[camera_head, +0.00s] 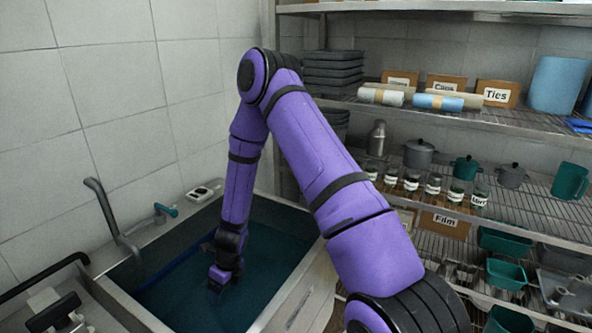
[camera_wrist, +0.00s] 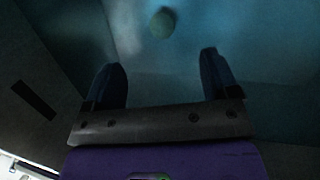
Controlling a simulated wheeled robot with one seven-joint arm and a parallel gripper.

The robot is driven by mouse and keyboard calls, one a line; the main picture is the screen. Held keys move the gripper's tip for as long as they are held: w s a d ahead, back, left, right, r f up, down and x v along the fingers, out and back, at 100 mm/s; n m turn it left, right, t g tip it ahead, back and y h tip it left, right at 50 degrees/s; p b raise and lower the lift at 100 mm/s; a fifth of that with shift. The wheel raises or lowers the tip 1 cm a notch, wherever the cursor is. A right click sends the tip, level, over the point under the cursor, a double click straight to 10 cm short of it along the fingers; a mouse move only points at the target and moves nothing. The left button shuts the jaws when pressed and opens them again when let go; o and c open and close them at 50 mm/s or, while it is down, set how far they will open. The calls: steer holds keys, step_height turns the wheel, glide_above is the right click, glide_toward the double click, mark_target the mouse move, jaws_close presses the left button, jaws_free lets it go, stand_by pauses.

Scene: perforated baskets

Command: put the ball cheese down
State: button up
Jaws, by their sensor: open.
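A round, pale greenish ball (camera_wrist: 162,23), which looks like the ball cheese, shows in the wrist view near the top, on a blue-teal surface. It lies beyond my fingertips and apart from them. My gripper (camera_wrist: 165,75) is open, with two dark fingers spread and nothing between them. In the head view my purple arm reaches down into a sink-like basin (camera_head: 275,228) with a dark blue-teal inside. My gripper's fingertips and the ball are hidden or too dark to make out there.
The basin's walls stand close around my gripper. A grey tap (camera_head: 112,222) rises at the basin's left. Wire shelves on the right hold jars, pots, a teal jug (camera_head: 569,181), boxes and teal baskets (camera_head: 506,273).

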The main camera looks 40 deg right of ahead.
steer(key=s+r+n+t, duration=0.15)
steer(key=r+n, duration=0.65)
steer(key=r, duration=0.8)
steer(key=s+r+n+t, duration=0.1)
steer(key=s+r+n, duration=0.1)
steer(key=r+n, duration=0.95)
steer(key=s+d+r+n+t+h, duration=0.2)
steer(key=s+d+r+n, duration=0.2)
steer(key=s+r+n, duration=0.8)
steer(key=shift+s+d+r+h, duration=0.2)
steer(key=shift+s+r+h, duration=0.1)
steer(key=shift+s+r, duration=4.9)
steer(key=shift+s+f, duration=0.65)
steer(key=shift+f, duration=0.1)
